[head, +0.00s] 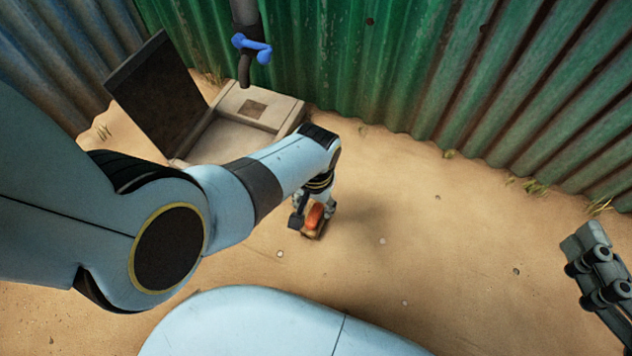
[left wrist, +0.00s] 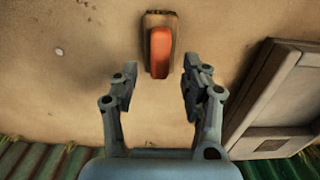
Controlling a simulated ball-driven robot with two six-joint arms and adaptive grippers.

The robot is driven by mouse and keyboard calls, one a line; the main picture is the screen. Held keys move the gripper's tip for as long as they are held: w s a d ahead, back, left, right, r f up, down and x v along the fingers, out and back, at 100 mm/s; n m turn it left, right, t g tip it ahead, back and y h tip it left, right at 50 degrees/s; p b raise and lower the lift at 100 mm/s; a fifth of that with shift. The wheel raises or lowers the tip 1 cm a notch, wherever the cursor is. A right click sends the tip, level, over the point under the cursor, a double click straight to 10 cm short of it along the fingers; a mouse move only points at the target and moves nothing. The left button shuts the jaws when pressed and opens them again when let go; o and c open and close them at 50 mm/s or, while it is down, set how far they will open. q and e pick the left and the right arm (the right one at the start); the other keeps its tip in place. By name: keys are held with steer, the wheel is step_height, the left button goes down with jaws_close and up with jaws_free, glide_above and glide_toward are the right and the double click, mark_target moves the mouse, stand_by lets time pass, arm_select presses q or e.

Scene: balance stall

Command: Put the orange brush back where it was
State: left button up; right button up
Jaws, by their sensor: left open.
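The orange brush (head: 315,216) has an orange top on a brown base and rests on the sandy ground. In the left wrist view the brush (left wrist: 160,52) lies just beyond my left gripper (left wrist: 157,88), roughly in line with the gap between its fingers. The fingers are spread apart and nothing is between their tips. In the head view my left gripper (head: 312,208) is low over the brush and partly covers it. My right gripper (head: 598,265) shows at the right edge, away from the brush, partly cut off; its opening is unclear.
A pale basin-like box (head: 262,104) with a dark raised lid (head: 158,95) stands behind my left arm. A pipe with a blue tap handle (head: 252,48) hangs above it. Green corrugated sheeting (head: 400,65) closes off the back. The sand to the right is mostly clear.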

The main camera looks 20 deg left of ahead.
mark_target(315, 211)
arm_select(q)
steer(key=shift+r+p, duration=0.75)
steer(key=shift+r, duration=0.2)
arm_select(e)
steer(key=s+d+f+g, duration=0.1)
steer(key=s+f+g, duration=0.4)
steer(key=s+f, duration=0.35)
arm_select(q)
steer(key=shift+w+r+p, duration=0.1)
steer(key=shift+r+p, duration=0.25)
steer(key=shift+r, duration=0.05)
steer(key=shift+r+p, duration=0.6)
steer(key=shift+r, duration=0.05)
steer(key=shift+r+p, duration=0.6)
steer(key=shift+r, duration=0.05)
steer(key=shift+r+p, duration=1.25)
arm_select(e)
step_height(315, 211, up, 6)
steer(key=w+d+m+g+h, duration=0.1)
steer(key=g, duration=0.6)
steer(key=shift+w+d+f, duration=0.2)
steer(key=shift+w+d, duration=0.05)
steer(key=shift+d, duration=0.15)
